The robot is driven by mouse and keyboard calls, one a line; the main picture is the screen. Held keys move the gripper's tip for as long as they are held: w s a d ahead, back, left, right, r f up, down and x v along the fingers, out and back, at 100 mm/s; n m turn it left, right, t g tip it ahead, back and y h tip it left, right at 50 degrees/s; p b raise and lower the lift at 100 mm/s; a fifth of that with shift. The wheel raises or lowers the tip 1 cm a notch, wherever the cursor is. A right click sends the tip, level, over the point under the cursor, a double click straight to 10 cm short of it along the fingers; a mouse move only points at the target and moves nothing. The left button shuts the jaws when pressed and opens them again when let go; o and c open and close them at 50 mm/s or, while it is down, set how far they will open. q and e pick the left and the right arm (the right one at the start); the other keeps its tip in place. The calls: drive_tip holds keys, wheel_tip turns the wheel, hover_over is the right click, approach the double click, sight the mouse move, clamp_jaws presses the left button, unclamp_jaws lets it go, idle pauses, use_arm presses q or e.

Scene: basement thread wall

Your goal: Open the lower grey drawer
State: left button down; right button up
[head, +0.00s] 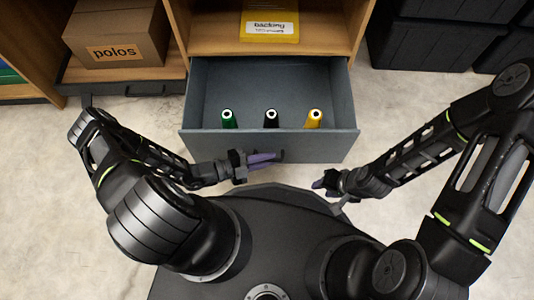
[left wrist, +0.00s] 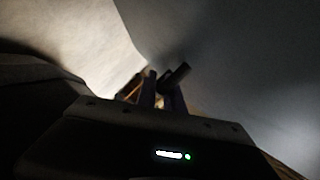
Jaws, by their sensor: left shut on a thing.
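The grey drawer (head: 270,147) is pulled out of the wooden cabinet, and its inside shows from above. Three thread cones stand in it: green (head: 229,119), black (head: 271,118) and yellow (head: 313,119). My left gripper (head: 268,158) is at the middle of the drawer front, shut on the handle. In the left wrist view its fingers (left wrist: 163,96) close around a dark bar, the drawer handle (left wrist: 179,74); that view is dim. My right gripper (head: 321,184) hangs free near my base, apart from the drawer. Its jaws are too small to read.
A cardboard box marked polos (head: 117,52) sits on a low shelf at left. A yellow packet (head: 269,25) lies on the shelf above the drawer. Dark bins (head: 440,45) stand at the right. Pale floor (head: 385,110) is clear right of the drawer.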

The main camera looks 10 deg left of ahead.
use_arm(q)
drive_tip(key=shift+f, duration=0.1)
drive_tip(key=c, duration=1.8)
unclamp_jaws()
drive_tip(key=shift+o, duration=0.2)
drive_tip(key=shift+a, duration=0.1)
drive_tip(key=p+v, duration=0.1)
drive_tip(key=v, duration=0.6)
drive_tip(key=shift+s+a+p, duration=0.25)
drive_tip(key=shift+p, duration=0.05)
drive_tip(key=shift+r, duration=0.25)
